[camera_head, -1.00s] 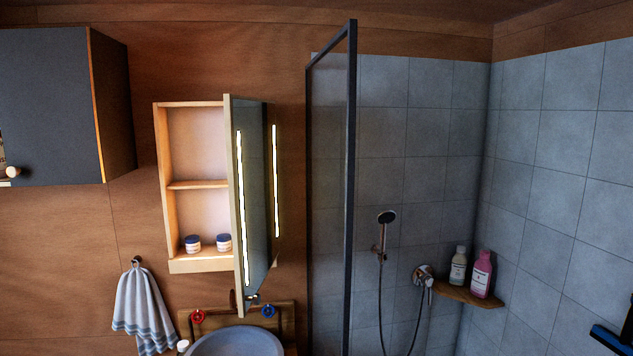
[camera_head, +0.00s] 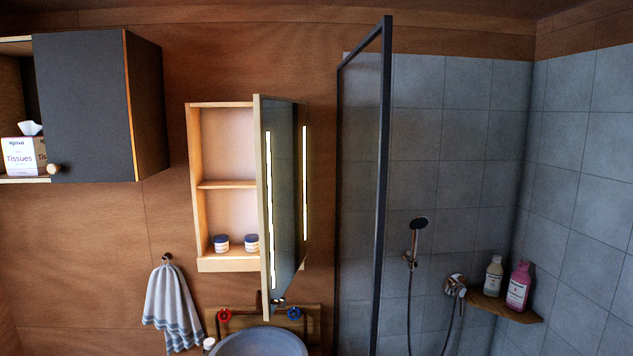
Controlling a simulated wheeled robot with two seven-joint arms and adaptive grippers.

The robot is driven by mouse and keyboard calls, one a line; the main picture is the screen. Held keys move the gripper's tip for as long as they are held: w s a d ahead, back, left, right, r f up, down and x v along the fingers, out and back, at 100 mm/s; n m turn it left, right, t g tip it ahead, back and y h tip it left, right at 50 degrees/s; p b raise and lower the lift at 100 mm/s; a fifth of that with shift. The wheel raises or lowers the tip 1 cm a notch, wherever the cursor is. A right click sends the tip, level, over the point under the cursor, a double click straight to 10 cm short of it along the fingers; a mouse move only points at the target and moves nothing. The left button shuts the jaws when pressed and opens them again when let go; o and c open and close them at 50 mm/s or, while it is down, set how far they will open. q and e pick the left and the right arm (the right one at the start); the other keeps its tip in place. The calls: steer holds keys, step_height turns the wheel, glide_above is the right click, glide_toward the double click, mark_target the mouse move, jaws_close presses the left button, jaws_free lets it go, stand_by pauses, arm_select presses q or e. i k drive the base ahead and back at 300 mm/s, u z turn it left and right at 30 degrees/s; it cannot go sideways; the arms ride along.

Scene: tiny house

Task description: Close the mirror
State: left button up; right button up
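The mirror (camera_head: 282,200) is the door of a wooden wall cabinet (camera_head: 193,185) and stands swung open, seen nearly edge-on. It carries a lit vertical strip. It is hinged on the cabinet's right side and juts out toward me. The cabinet's open left part shows two shelves, with two small dark-lidded jars (camera_head: 222,243) on the lower one. Neither of my grippers is in view.
A round basin (camera_head: 260,343) with red and blue tap handles lies below the mirror. A striped towel (camera_head: 170,308) hangs at left. A dark wall cupboard (camera_head: 85,108) is upper left. A black-framed glass shower screen (camera_head: 384,190) stands right of the mirror.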

mark_target(280, 124)
steer(key=i, duration=0.45)
steer(key=u, duration=0.05)
steer(key=k, duration=1.15)
steer(key=z, duration=0.85)
steer(key=i, duration=1.35)
steer(key=u, duration=0.85)
